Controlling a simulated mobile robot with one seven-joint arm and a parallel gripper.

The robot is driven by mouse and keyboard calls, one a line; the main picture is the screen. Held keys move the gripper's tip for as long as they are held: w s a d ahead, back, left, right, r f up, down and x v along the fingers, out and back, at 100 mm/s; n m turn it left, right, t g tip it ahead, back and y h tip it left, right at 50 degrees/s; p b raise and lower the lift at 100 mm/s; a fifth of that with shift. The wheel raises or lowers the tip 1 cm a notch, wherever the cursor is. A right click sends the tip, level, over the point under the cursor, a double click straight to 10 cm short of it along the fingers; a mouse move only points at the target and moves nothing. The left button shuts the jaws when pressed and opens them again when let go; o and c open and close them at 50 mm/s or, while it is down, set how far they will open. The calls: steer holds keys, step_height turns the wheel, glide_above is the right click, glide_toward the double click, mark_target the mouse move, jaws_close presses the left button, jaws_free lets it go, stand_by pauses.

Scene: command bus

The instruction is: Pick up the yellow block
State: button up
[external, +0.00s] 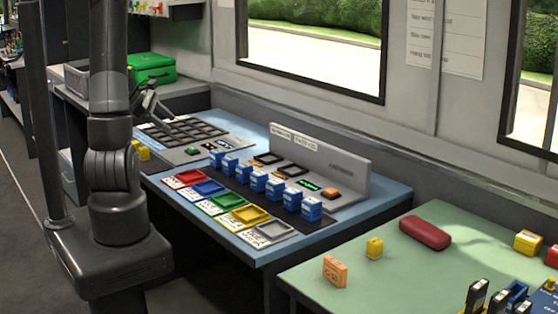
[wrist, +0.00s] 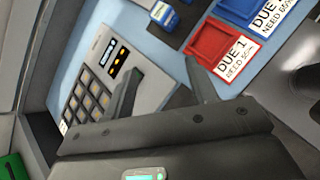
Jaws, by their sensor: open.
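A small yellow block (external: 375,247) stands upright on the green table at the right. Other yellow pieces (external: 141,152) sit at the left end of the blue desk, partly hidden by my arm, and a yellow box with a label (external: 527,242) is at the far right. I cannot tell which one the task means. My gripper (external: 160,110) is over the grey keypad panel on the blue desk, far from the green table. In the wrist view its two fingers (wrist: 163,88) are spread apart with nothing between them. No yellow block shows there.
On the blue desk (external: 345,228) are colored trays (external: 247,214), several blue blocks (external: 311,208) and a grey upright panel (external: 325,165). The green table (external: 410,285) holds an orange block (external: 334,271) and a red case (external: 425,232). A green case (external: 152,68) is behind my arm.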

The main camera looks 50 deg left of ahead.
mark_target(144, 148)
steer(key=s+a+f+n+t+y, duration=0.1)
steer(key=s+a+f+n+y, duration=0.1)
steer(key=s+a+f+n, duration=0.4)
steer(key=s+a+f+n+t+y, duration=0.1)
steer(key=s+a+f+n+y, duration=0.15)
steer(key=a, duration=0.45)
steer(key=shift+n+h, duration=0.35)
steer(key=x, duration=0.4)
steer(key=shift+a+f, duration=0.25)
steer(key=shift+a, duration=0.15)
steer(key=shift+x, duration=2.65)
steer(key=shift+w+a+r, duration=0.1)
steer(key=shift+w+r, duration=0.05)
steer(key=shift+r, duration=0.05)
steer(key=shift+c, duration=0.5)
steer(key=c, duration=1)
steer(key=shift+r, duration=0.1)
